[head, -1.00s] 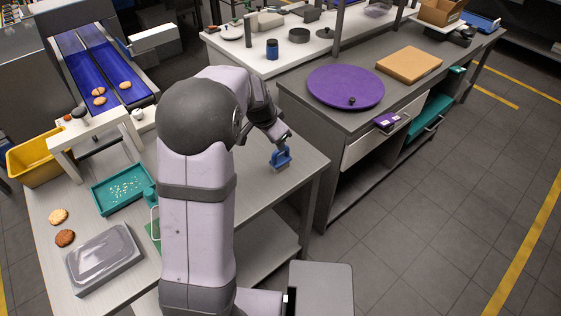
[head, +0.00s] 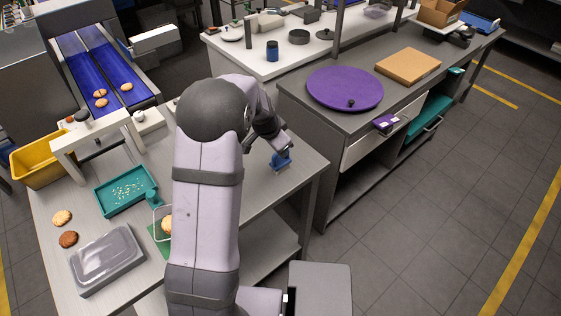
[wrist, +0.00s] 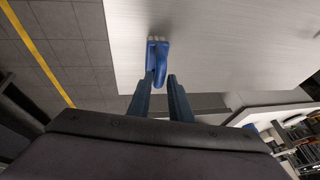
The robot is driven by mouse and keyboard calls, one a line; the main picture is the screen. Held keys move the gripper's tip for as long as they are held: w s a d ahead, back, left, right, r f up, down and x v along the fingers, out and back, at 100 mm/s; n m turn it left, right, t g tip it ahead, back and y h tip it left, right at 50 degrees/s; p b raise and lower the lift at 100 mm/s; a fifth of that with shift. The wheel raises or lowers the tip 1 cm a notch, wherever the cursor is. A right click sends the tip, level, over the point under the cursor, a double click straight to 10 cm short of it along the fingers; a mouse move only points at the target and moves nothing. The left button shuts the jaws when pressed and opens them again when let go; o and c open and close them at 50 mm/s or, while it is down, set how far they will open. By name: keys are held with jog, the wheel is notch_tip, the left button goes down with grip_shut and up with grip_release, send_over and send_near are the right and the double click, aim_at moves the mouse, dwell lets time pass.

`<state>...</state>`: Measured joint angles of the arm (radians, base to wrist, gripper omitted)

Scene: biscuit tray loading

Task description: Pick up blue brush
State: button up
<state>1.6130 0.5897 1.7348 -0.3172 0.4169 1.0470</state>
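The blue brush (head: 281,161) stands on the grey work table (head: 262,197) near its right edge, bristles down and handle up. My gripper (head: 284,151) is right above it and hides part of the handle. In the wrist view the brush (wrist: 158,58) lies just ahead of my gripper (wrist: 161,80). Its two dark fingers are apart, with the end of the blue handle reaching between the tips. A narrow gap shows at the right finger; whether the left finger touches the handle I cannot tell.
A teal tray (head: 101,199) with crumbs, a grey lidded box (head: 105,262) and biscuits (head: 62,217) are on the left of the table. A counter (head: 299,92) with a purple turntable (head: 345,75) stands beyond the right edge. The table around the brush is clear.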

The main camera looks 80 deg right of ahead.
aim_at(281, 160)
jog(key=shift+p+x, duration=0.6)
jog(key=shift+x, duration=1.15)
grip_shut()
jog(key=shift+r, duration=0.1)
